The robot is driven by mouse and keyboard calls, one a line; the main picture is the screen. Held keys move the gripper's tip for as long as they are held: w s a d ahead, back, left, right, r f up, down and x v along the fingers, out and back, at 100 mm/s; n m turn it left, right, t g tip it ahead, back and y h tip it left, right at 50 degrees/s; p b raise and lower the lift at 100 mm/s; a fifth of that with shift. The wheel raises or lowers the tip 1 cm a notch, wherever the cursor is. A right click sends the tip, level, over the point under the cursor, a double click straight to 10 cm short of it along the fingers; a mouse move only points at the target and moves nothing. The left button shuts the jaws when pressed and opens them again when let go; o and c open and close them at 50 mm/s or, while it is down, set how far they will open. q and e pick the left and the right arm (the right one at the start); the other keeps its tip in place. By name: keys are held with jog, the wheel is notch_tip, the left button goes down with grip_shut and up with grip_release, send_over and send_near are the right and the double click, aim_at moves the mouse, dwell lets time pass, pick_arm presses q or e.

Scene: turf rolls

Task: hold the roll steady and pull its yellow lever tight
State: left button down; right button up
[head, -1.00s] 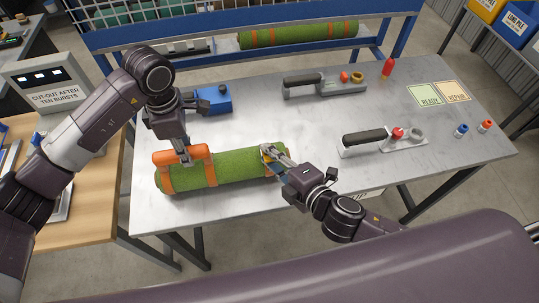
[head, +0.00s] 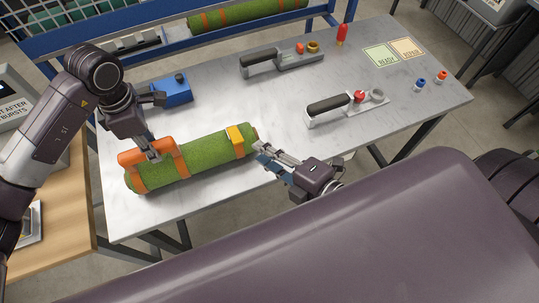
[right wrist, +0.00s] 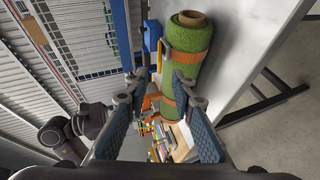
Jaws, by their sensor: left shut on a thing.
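The green turf roll (head: 195,158) lies on the grey table with orange straps around it. My left gripper (head: 152,153) is shut on the orange handle (head: 130,157) on top of its left end. The yellow lever (head: 235,135) lies against the strap near the right end. My right gripper (head: 262,152) is just beyond that end, apart from the lever. In the right wrist view its two fingers (right wrist: 163,125) stand wide apart with nothing between them, and the roll (right wrist: 188,68) shows its brown core end.
A blue box (head: 172,91) with a black knob stands behind the roll. Two black-handled tools, one at the back (head: 262,62) and one at the right (head: 328,105), lie on the table. Ready and repair cards (head: 394,52) lie at the far right. The table's middle is clear.

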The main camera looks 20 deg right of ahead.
jog(key=shift+v, duration=0.75)
jog(key=o, duration=0.3)
jog(key=shift+a, duration=0.1)
jog(key=shift+o, duration=0.7)
jog(key=shift+a+m, duration=0.1)
jog(key=shift+m, duration=0.2)
jog(key=m+h, duration=0.6)
jog(key=m, duration=1.4)
send_near(239, 143)
jog(key=shift+t, duration=0.3)
jog(key=x, duration=1.1)
jog(key=shift+w+f, duration=0.1)
jog(key=shift+f, duration=0.25)
